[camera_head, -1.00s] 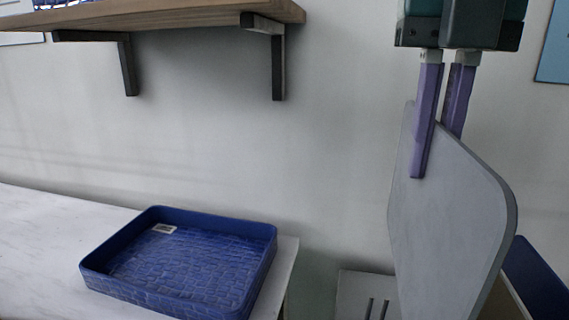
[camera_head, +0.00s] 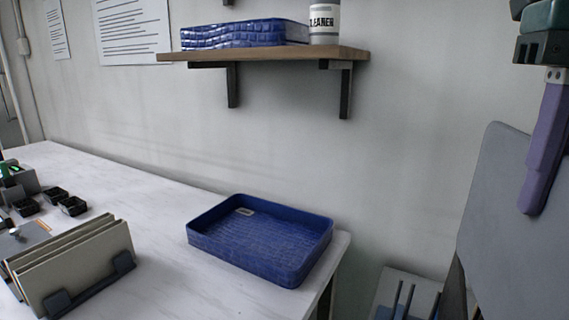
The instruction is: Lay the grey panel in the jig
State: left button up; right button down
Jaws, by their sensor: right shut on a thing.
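The grey panel (camera_head: 510,220) hangs upright at the right edge, cut off by the frame. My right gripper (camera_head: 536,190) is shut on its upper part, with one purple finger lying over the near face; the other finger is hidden. The panel is clear of the table, to the right of its end. I cannot pick out the jig for certain; a flat grey piece (camera_head: 22,238) lies at the table's left edge, partly cut off. My left gripper does not show.
A blue tray (camera_head: 318,262) stands empty near the right end of the white table (camera_head: 185,285). A rack (camera_head: 98,286) holds several upright panels at the left front, with small black bins (camera_head: 73,206) behind. A wall shelf (camera_head: 270,54) carries a blue tray and a can.

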jog(key=s+a+r+n+p, duration=0.2)
jog(key=r+n+p, duration=1.5)
jog(key=r+p, duration=0.5)
jog(key=s+a+r+n+p, duration=0.2)
jog(key=r+n+p, duration=1.5)
jog(key=r+p, duration=0.5)
notch_tip(320, 180, up, 3)
jog(key=shift+s+f, duration=0.2)
jog(key=shift+s, duration=0.2)
